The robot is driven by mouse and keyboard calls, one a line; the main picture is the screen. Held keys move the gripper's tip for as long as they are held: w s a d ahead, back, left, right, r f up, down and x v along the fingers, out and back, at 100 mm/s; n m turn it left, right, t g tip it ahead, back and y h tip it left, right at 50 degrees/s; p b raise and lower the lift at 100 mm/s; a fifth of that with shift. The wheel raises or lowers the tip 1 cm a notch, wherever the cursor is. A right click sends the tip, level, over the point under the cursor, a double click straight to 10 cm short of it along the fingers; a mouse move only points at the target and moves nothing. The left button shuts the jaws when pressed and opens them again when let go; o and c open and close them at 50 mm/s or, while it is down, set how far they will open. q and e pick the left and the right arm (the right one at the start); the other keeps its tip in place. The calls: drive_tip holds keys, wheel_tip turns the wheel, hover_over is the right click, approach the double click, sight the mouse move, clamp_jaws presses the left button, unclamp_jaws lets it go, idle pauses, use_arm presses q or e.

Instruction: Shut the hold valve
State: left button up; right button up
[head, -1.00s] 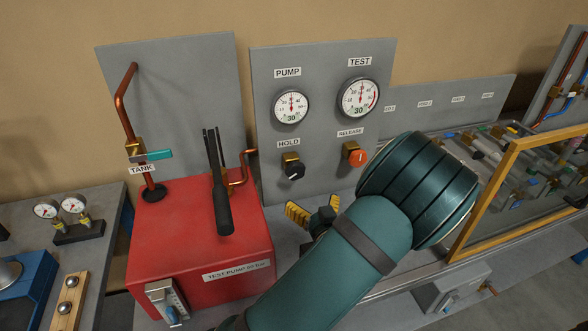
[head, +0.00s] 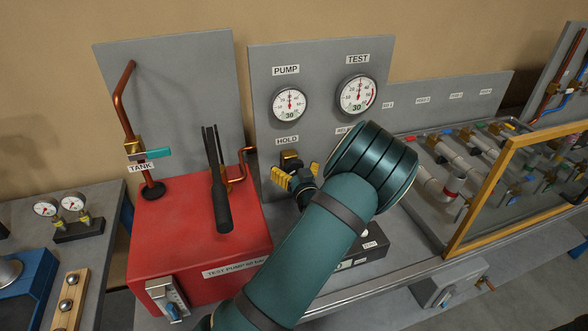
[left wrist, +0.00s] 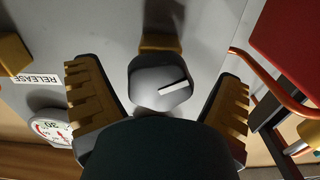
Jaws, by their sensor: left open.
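The hold valve's dark knob with a white pointer line shows in the left wrist view (left wrist: 162,84). It lies between the two yellow-padded fingers of my left gripper (left wrist: 160,100), with a gap on each side. In the head view the left gripper (head: 297,181) is just below the HOLD label (head: 287,140). The valve's brass body (head: 290,158) shows above the gripper there, and the fingers cover most of the knob. The left gripper is open. My right gripper is not in view.
The red test pump (head: 195,235) with its upright black handle (head: 221,195) stands left of the gripper. Two gauges, PUMP (head: 289,104) and TEST (head: 357,95), are on the panel above. A yellow-framed clear screen (head: 490,190) stands at the right. My left arm hides the release valve.

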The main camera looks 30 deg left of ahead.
use_arm(q)
drive_tip(key=c, duration=1.2)
